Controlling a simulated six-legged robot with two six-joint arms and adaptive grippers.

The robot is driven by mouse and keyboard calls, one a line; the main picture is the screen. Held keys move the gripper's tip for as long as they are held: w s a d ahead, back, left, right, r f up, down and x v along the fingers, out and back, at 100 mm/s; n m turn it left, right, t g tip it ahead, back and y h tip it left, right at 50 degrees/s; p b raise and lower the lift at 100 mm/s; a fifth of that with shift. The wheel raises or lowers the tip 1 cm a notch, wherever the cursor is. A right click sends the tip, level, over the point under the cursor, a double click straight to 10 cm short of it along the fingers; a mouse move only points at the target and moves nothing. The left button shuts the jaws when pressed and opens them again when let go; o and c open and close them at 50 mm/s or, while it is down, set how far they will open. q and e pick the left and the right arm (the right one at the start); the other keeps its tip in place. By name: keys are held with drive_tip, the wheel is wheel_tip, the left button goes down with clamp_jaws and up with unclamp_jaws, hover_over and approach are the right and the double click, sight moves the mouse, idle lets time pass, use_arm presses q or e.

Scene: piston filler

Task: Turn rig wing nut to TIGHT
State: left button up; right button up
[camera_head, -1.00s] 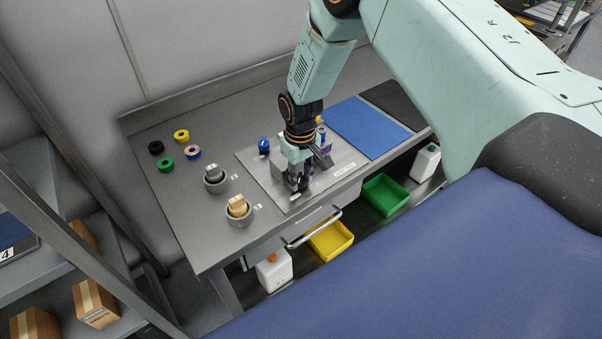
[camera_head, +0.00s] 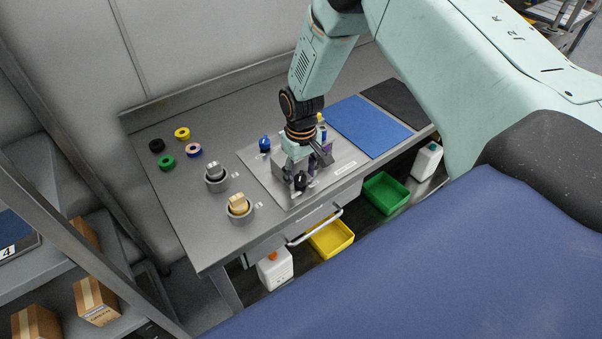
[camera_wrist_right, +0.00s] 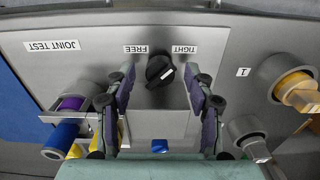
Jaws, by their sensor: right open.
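The rig wing nut (camera_wrist_right: 160,70) is a black knob with a white mark on the grey rig plate (camera_wrist_right: 85,45). In the right wrist view it lies by the FREE label (camera_wrist_right: 136,49) and the TIGHT label (camera_wrist_right: 184,49), which read upside down. Its white mark points to the right and slightly down, on the TIGHT label's side. In the head view the wing nut (camera_head: 300,180) shows just in front of my right gripper (camera_head: 304,169). In the wrist view the right gripper's fingers (camera_wrist_right: 159,78) are open, one each side of it, with gaps. My left gripper is out of view.
Two grey cups with blocks (camera_head: 238,208) (camera_head: 216,178) stand left of the plate. Colored rings (camera_head: 194,152) lie farther left. A blue mat (camera_head: 368,126) lies right. An open drawer handle (camera_head: 315,228) sticks out in front.

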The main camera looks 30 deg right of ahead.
sight(301, 178)
wheel_tip(301, 178, up, 12)
drive_tip(key=shift+f, duration=0.25)
idle(0.5)
drive_tip(key=s+a+f, duration=0.4)
drive_tip(key=s+f, duration=0.4)
drive_tip(key=s, duration=0.3)
drive_tip(key=s+a+f, duration=0.4)
drive_tip(key=s+f, duration=0.4)
drive_tip(key=s, duration=0.3)
drive_tip(key=s+m, duration=0.1)
drive_tip(key=s, duration=1)
wheel_tip(301, 178, down, 17)
drive_tip(key=b, duration=1.6)
drive_tip(key=shift+w+b, duration=0.15)
drive_tip(key=shift+b, duration=0.2)
drive_tip(key=shift+d, duration=0.1)
